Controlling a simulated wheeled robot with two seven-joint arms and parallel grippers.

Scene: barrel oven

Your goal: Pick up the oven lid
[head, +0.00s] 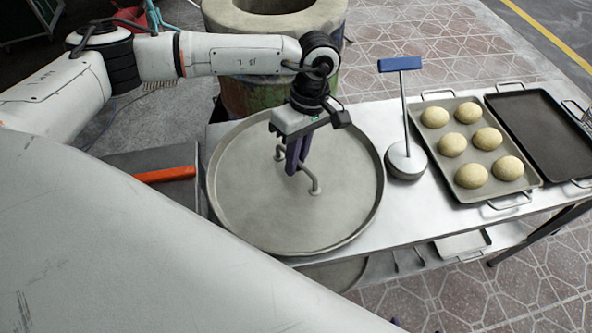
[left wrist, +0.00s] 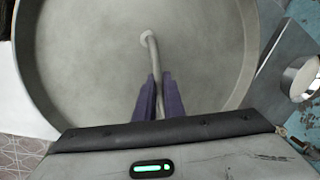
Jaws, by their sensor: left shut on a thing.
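The oven lid (head: 250,205) is a large round grey metal disc with a raised rim and a bar handle in its middle. It lies on the metal table, its left side near the table's edge. My left gripper (head: 296,170) comes down from above with its purple fingers shut on the handle. In the left wrist view the lid (left wrist: 90,60) fills most of the picture, and the handle bar (left wrist: 152,55) runs between the two fingers of the left gripper (left wrist: 159,95). My right gripper is not in view.
The barrel oven (head: 285,20) with its round opening stands behind the table. A blue-handled tool (head: 405,160) stands right of the lid. Farther right are a tray (head: 480,190) of several dough balls and an empty dark tray (head: 548,130). An orange-handled item (head: 165,174) lies left.

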